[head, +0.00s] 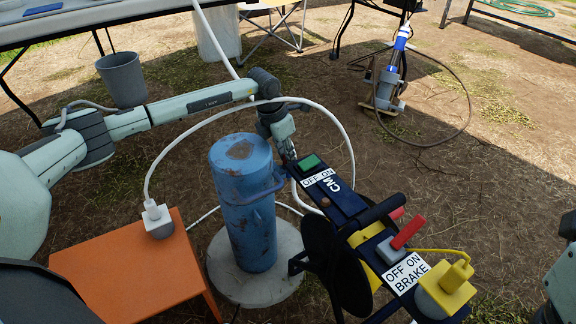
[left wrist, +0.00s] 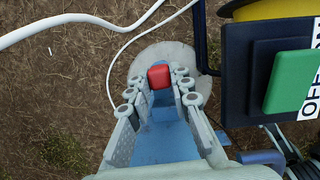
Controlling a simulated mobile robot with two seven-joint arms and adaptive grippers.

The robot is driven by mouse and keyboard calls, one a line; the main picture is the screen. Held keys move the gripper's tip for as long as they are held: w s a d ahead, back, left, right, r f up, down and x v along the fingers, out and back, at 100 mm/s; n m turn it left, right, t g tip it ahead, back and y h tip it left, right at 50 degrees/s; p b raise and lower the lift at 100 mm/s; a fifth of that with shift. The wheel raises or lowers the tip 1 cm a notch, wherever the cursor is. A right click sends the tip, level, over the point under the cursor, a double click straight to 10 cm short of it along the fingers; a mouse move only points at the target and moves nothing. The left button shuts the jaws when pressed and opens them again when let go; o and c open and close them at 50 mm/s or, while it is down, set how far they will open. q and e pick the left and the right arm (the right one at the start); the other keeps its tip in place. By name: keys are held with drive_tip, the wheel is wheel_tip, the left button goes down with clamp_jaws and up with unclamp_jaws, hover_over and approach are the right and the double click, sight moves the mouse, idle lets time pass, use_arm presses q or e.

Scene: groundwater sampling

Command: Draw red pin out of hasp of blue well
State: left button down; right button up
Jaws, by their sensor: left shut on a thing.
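The blue well (head: 242,215) is a rusty upright steel casing with a flat lid, standing on a round concrete pad (head: 275,287). A blue hasp (head: 262,193) juts from its right side. My left gripper (head: 289,156) is beyond the well's right edge, pointing down. In the left wrist view, the red pin (left wrist: 158,76) shows its block-shaped red head between the fingertips of my left gripper (left wrist: 158,84), which is shut on it. Blue metal lies below and between the fingers. The pin's shank is hidden, so I cannot tell whether it sits in the hasp. The head view hides the pin.
A dark reel frame with a green button (head: 309,162), a red lever (head: 408,233) and a yellow plug (head: 456,276) stands close right of the well. An orange table (head: 130,268) is at left. A white cable (head: 343,130) loops around the gripper.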

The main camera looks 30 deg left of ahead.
use_arm(q)
drive_tip(key=shift+r+p, duration=3)
drive_tip(key=shift+r, duration=1.1)
